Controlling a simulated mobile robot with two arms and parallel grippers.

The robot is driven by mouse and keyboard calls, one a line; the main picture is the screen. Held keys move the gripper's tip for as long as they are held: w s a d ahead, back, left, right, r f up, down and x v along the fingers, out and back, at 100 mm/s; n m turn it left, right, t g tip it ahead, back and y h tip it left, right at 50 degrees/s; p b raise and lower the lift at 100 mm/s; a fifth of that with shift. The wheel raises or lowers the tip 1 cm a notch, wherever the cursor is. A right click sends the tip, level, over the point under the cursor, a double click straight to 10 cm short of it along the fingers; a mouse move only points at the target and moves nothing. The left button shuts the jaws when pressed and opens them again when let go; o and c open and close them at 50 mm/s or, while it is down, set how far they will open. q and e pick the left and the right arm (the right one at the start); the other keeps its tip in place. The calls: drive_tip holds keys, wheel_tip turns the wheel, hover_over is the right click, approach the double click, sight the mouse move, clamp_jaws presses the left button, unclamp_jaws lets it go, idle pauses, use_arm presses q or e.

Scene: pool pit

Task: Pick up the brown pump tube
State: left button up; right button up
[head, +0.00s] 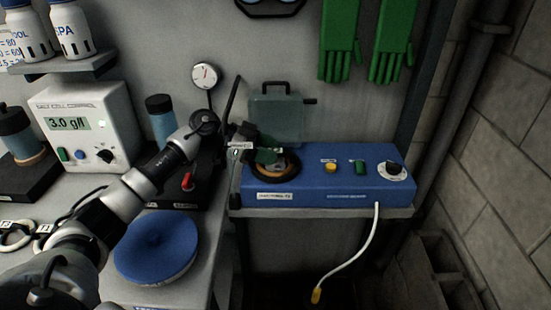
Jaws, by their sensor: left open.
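The brown pump tube (289,171) appears as a curved brown ring around the round pump head on top of the blue pump box (313,192), at its left end. Its back left part is hidden behind my gripper and a green part. My left gripper (254,149) is open, its dark fingers at the upper left edge of the tube. I cannot tell whether the fingers touch the tube. My right gripper is out of view.
A clear lid (277,117) stands raised behind the pump head. A pressure gauge (205,76) is behind my arm. A white cord (352,252) hangs off the shelf front.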

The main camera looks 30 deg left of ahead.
use_arm(q)
drive_tip(key=shift+w+d+f, duration=0.1)
drive_tip(key=shift+d, duration=0.05)
clamp_jaws()
idle(0.4)
